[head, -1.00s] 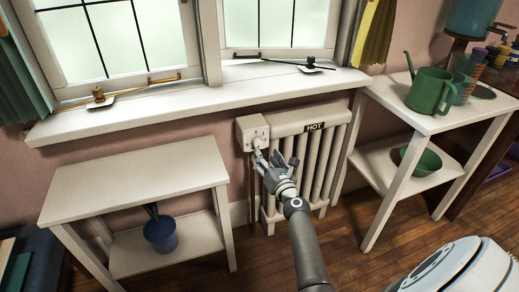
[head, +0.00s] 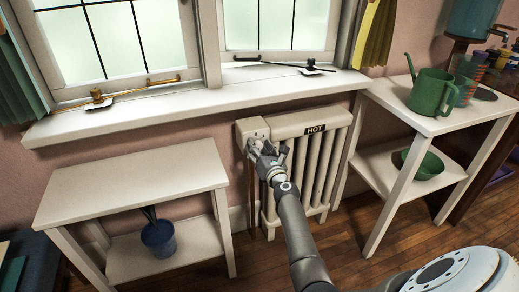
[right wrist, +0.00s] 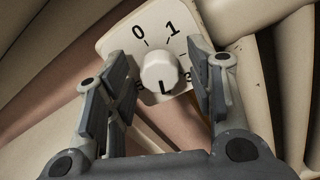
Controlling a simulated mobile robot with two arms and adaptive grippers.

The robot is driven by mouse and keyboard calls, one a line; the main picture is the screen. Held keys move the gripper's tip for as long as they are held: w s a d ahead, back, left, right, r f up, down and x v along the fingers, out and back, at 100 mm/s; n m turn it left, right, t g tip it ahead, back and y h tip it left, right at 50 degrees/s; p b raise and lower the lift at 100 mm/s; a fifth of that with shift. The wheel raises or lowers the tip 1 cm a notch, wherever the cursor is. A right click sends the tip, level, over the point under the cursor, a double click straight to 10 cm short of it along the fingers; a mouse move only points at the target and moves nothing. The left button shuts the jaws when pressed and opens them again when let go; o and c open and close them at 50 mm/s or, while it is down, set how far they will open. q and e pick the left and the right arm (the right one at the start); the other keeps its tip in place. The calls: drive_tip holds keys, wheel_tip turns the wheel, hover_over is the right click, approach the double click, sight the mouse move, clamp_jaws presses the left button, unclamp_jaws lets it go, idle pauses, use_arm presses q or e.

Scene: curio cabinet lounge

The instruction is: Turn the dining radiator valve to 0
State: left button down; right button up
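The radiator valve has a pale square dial plate (right wrist: 115,42) with a round white knob (right wrist: 160,74) at its centre. "0" and "1" show at the plate's top; other marks lower down are partly hidden by the fingers. In the head view the valve box (head: 243,127) sits at the left end of the cream radiator (head: 330,165). My right gripper (head: 258,149) is at the front of the valve. Its fingers (right wrist: 164,75) are open, one either side of the knob, with gaps visible. My left gripper is not in view.
A white stand (head: 462,122) with a green watering can (head: 430,93) is right. The windowsill (head: 190,97) is above.

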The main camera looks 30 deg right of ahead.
drive_tip(key=c, duration=0.8)
